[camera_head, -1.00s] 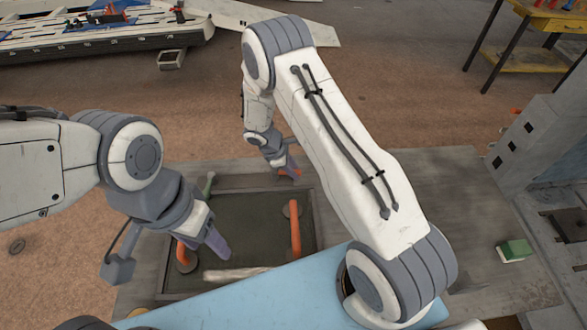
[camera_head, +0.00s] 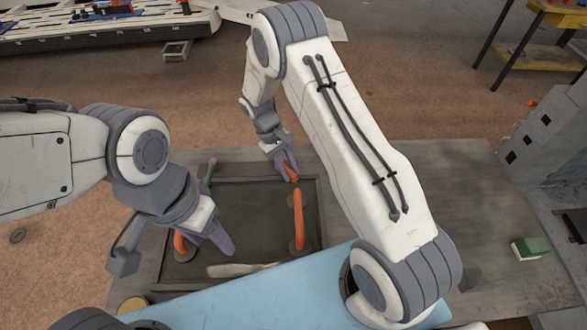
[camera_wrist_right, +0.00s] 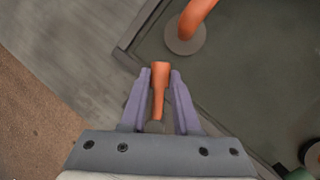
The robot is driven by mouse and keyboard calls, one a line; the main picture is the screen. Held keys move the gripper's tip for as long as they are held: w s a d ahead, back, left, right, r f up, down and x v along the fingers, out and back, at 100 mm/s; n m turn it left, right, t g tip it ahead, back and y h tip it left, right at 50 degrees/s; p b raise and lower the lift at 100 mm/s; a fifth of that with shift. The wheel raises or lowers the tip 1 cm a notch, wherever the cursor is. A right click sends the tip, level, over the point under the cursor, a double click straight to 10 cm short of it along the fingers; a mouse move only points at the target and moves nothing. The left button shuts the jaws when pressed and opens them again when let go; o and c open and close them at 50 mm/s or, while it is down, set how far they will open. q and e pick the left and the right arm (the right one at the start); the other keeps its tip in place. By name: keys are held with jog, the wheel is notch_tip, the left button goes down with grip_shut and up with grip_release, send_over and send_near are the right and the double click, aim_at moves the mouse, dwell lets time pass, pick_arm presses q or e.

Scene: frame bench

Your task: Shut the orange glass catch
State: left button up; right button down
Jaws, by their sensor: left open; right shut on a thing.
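The orange catch (camera_head: 291,174) is a short lever at the far right corner of the dark glass pane's frame (camera_head: 245,181). My right gripper (camera_head: 286,165) is shut on it. In the right wrist view the catch (camera_wrist_right: 160,80) lies between the two purple fingers (camera_wrist_right: 160,95), with a dark round piece at its near end. The dark pane (camera_head: 245,215) lies in the frame and carries a left orange handle (camera_head: 179,243) and a right orange handle (camera_head: 298,218). My left gripper (camera_head: 214,240) is open beside the left handle; its grip on the handle is unclear.
A greenish catch (camera_head: 208,172) is at the frame's far left. A pale roll (camera_head: 240,269) lies along the pane's near side. My right arm hides part of the bench.

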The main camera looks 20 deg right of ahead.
jog(key=m, duration=0.1)
jog(key=a+m+y, duration=0.1)
jog(key=m, duration=0.1)
jog(key=shift+a+g+b, duration=0.25)
jog(key=shift+g+b, duration=0.05)
jog(key=shift+b, duration=0.1)
jog(key=shift+a+m+y, duration=0.4)
jog(key=shift+m, duration=0.4)
jog(key=shift+a+r, duration=0.1)
jog(key=c, duration=0.6)
grip_release()
jog(key=shift+c, duration=0.2)
jog(key=p+v, duration=0.5)
jog(key=v, duration=0.5)
jog(key=shift+w+p, duration=0.25)
jog(key=shift+p, duration=0.05)
jog(key=shift+r, duration=0.1)
